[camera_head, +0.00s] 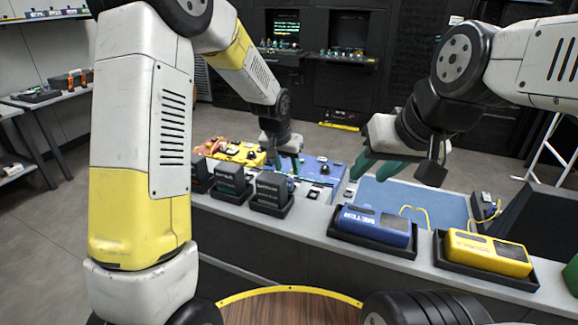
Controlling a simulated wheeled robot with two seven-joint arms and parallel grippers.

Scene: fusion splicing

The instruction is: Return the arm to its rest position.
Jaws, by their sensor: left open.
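My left arm comes in from the left and reaches across the counter. My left gripper (287,163) is open, with its teal fingers pointing down near the blue case (318,170) and a yellow device (232,150). I see nothing held in it. My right arm comes in from the upper right. My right gripper (377,170) hangs over the blue work mat (415,203), and its two teal fingers look apart and empty. Part of it is hidden by its own dark wrist.
A blue meter (375,226) and a yellow device (490,253) sit in black trays on the counter's front edge (310,232). Several dark boxes (270,190) stand further left. A yellow cable (417,212) lies on the mat. Dark racks stand behind, with open floor between.

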